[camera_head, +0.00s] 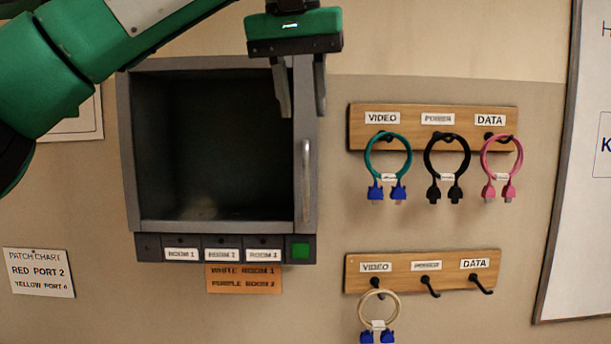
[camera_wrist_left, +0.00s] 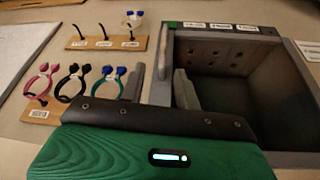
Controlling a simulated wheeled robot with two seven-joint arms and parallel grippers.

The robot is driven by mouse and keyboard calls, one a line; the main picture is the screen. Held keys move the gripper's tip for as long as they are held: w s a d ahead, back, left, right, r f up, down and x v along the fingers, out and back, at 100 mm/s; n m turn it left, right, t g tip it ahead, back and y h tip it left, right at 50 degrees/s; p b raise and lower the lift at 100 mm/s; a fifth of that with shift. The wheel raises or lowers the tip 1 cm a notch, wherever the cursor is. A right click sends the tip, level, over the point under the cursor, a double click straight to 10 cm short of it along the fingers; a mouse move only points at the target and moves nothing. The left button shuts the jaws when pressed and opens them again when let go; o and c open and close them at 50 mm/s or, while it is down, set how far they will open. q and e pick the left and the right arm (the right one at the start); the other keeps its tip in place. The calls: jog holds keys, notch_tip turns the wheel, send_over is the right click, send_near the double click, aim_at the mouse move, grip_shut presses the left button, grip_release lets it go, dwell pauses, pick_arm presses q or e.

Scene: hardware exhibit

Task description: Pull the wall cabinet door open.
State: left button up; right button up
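The wall cabinet (camera_head: 132,150) has a grey frame and a dark interior. A vertical metal handle (camera_head: 306,180) is on the right side of its front. The door looks closed, with the interior showing through its middle; I cannot tell whether that part is glass. My left gripper (camera_head: 303,114) is open and empty, pointing down in front of the cabinet's upper right corner, its fingertips just above the handle's top. In the left wrist view, the gripper (camera_wrist_left: 160,70) has its fingers on either side of the frame edge. My right gripper is not in view.
Right of the cabinet, an upper wooden rack (camera_head: 355,128) holds teal, black and pink cables. A lower rack (camera_head: 400,265) holds a cream cable (camera_head: 363,305). A label strip with a green square (camera_head: 300,250) runs below the cabinet. A whiteboard (camera_head: 590,230) is far right.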

aim_at(305, 169)
pick_arm(q)
jog(key=p+x, duration=0.1)
jog(key=x, duration=0.3)
jog(key=p+x, duration=0.1)
jog(key=x, duration=0.3)
jog(key=p+x, duration=0.1)
jog(key=x, duration=0.2)
jog(key=shift+w+a+f+p, duration=0.3)
jog(key=shift+w+a+f, duration=0.05)
jog(key=shift+w+f, duration=0.2)
jog(key=shift+f, duration=0.45)
grip_shut()
